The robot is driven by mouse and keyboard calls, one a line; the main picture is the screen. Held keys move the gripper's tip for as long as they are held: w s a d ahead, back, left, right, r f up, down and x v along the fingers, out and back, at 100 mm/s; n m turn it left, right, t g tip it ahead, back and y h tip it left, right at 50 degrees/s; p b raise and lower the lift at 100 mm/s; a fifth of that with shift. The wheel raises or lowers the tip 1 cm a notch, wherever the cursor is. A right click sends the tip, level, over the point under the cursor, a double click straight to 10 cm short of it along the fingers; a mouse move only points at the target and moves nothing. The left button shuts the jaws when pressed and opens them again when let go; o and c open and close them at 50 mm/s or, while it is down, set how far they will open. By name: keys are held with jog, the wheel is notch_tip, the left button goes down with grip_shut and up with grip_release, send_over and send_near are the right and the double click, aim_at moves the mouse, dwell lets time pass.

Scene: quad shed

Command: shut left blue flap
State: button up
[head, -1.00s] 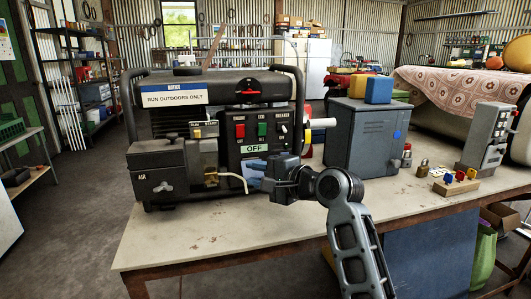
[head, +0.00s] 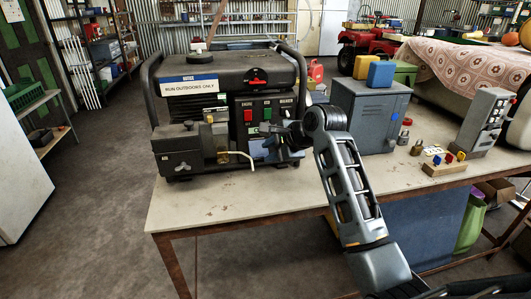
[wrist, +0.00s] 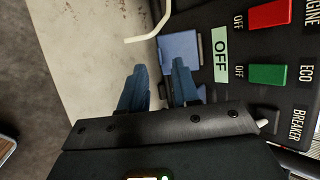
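The generator (head: 225,75) stands on the bench with its switch panel facing me. The left blue flap (wrist: 180,52) is low on the panel in the wrist view, below the OFF plate; it appears to stick out from the panel. It also shows partly in the head view (head: 258,148). My gripper (wrist: 159,66) is at the panel, its two blue-grey fingers apart with nothing between them. The tips are just beside the left flap; contact cannot be told. A second blue patch (wrist: 201,93) is mostly hidden behind one finger. In the head view my gripper (head: 272,142) is small and dark.
A pale bent rod (wrist: 150,28) juts out near the flap. Red (wrist: 268,14) and green (wrist: 267,74) switches sit on the panel. A grey metal box (head: 365,115) stands right of the generator. The bench top (head: 200,205) in front is clear.

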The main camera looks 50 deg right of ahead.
aim_at(260, 156)
jog(key=shift+x, duration=1.65)
grip_shut()
jog(key=shift+s, duration=0.1)
